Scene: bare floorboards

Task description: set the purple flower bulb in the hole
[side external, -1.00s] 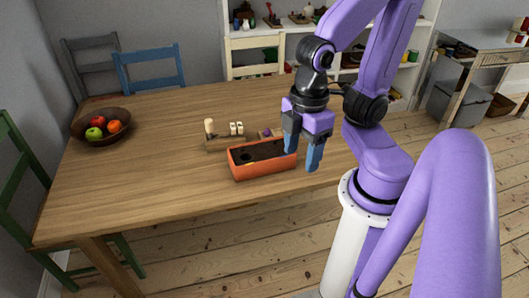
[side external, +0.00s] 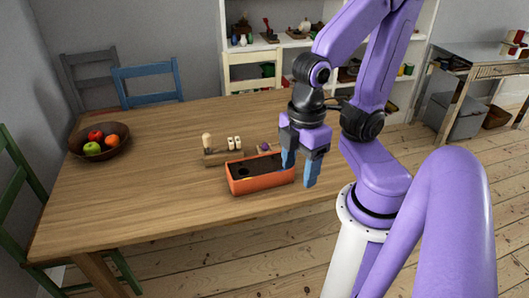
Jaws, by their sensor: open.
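The purple flower bulb (side external: 264,147) is a small round shape on the table just behind the planter, apparently in a small wooden holder. The orange planter (side external: 262,183) is a long trough filled with dark soil. A dark round hole (side external: 239,171) shows near its left end, and other details of the soil are too small to tell. My gripper (side external: 299,175) has blue fingers, is open and empty, and points down at the planter's right end. The near finger hangs in front of the planter's right end. The bulb is to the left of and behind the fingers.
A wooden block (side external: 223,157) with a pale peg and white pieces stands behind the planter's left end. A fruit bowl (side external: 99,143) sits at the table's far left. Chairs stand around the table. The table's left half is mostly clear.

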